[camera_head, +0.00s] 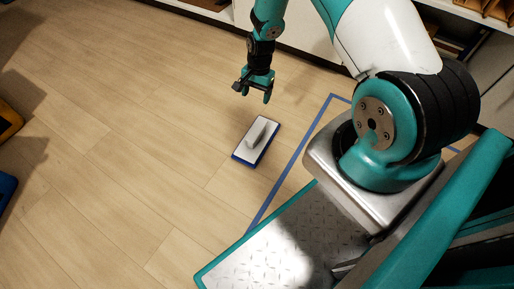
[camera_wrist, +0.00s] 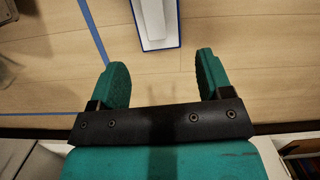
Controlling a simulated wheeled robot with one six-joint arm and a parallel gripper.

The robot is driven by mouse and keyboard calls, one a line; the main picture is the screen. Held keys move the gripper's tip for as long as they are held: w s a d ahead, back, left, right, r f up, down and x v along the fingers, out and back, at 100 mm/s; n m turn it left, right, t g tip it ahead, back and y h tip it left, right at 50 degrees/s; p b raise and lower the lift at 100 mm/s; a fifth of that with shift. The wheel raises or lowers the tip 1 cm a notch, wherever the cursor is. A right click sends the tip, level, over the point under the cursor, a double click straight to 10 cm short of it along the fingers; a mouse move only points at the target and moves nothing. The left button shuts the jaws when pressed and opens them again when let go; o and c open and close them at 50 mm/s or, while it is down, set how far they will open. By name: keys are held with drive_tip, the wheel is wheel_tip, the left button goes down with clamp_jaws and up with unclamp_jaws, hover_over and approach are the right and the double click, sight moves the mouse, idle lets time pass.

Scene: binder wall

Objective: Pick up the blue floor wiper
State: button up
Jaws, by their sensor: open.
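The floor wiper (camera_head: 257,140) lies flat on the wooden floor in the head view. It has a white top with a raised white grip and a blue edge underneath. Part of it shows at the top of the wrist view (camera_wrist: 157,22), cut off by the frame edge. My gripper (camera_head: 254,95) is above the floor, up from the wiper in the head view. In the wrist view its two teal fingers (camera_wrist: 160,82) are spread apart with nothing between them. The wiper is beyond the fingertips and apart from them.
Blue tape (camera_head: 291,160) runs along the floor right of the wiper. White cabinets (camera_head: 310,30) stand at the back. Yellow (camera_head: 8,121) and blue (camera_head: 5,188) objects show at the left edge. The floor around the wiper is clear.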

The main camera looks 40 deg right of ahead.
sight(257, 129)
drive_tip(key=f+b, duration=0.2)
drive_tip(key=f, duration=0.2)
drive_tip(key=f+b, duration=0.3)
drive_tip(key=f, duration=0.2)
drive_tip(key=s+a+f+b, duration=0.1)
drive_tip(key=f+b, duration=0.1)
drive_tip(key=f, duration=0.3)
drive_tip(key=shift+s+f, duration=0.1)
drive_tip(key=shift+f, duration=0.1)
drive_tip(key=f+b, duration=0.3)
drive_tip(key=s+f+b, duration=0.1)
drive_tip(key=f+b, duration=0.1)
drive_tip(key=shift+a+f, duration=0.1)
drive_tip(key=shift+a, duration=0.25)
drive_tip(key=shift+c, duration=0.4)
drive_tip(key=c, duration=1.1)
